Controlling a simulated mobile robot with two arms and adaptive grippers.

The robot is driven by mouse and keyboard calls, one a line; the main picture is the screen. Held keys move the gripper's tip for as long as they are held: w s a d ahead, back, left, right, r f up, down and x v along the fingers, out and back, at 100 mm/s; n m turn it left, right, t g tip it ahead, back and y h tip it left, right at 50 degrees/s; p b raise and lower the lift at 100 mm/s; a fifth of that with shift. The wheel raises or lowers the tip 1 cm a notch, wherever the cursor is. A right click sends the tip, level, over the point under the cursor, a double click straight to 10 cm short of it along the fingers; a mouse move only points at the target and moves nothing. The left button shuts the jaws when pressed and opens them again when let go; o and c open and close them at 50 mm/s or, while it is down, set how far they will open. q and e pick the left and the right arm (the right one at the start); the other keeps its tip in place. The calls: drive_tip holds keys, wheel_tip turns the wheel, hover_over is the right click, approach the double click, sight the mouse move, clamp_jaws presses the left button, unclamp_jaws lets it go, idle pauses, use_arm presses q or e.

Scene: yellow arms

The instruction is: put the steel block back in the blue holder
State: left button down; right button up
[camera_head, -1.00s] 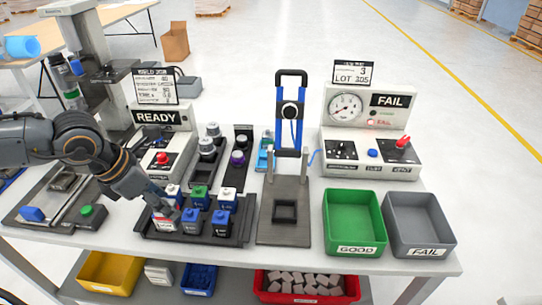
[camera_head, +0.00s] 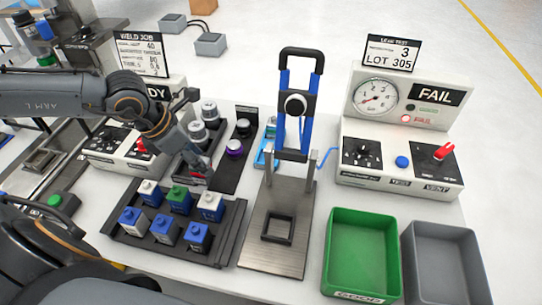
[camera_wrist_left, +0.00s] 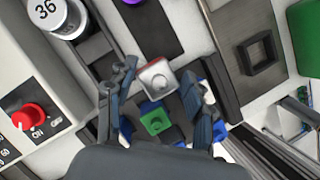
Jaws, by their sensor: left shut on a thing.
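My left gripper (camera_head: 200,170) is shut on a small silver-topped block with red edges, held above the back of the dark block tray. A light blue holder (camera_head: 262,157) stands behind the steel plate of the clamp stand, to the right of my gripper. It is partly hidden and I cannot see clearly what is in it. My right gripper is not in view.
The dark tray (camera_head: 232,228) holds several blue, white and green blocks. Steel cylinders (camera_head: 209,110) and a purple-topped part (camera_head: 235,147) stand behind. The clamp stand (camera_head: 296,105), gauge unit (camera_head: 400,145), green bin (camera_head: 362,250) and grey bin (camera_head: 445,265) fill the right side.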

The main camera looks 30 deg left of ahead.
use_arm(q)
drive_tip(key=shift+w+d+f, duration=0.1)
drive_tip(key=shift+f, duration=0.1)
drive_tip(key=shift+w+d, duration=0.4)
drive_tip(key=shift+w, duration=0.1)
drive_tip(key=w+d+f+p, duration=0.1)
drive_tip(key=w+d+p, duration=0.1)
drive_tip(key=w+p, duration=0.1)
drive_tip(key=w+d+p, duration=0.3)
drive_tip(key=w, duration=0.3)
drive_tip(key=w+d+f+p, duration=0.1)
drive_tip(key=w+d+p, duration=0.2)
drive_tip(key=w, duration=0.2)
drive_tip(key=shift+w+f, duration=0.2)
drive_tip(key=shift+f, duration=0.55)
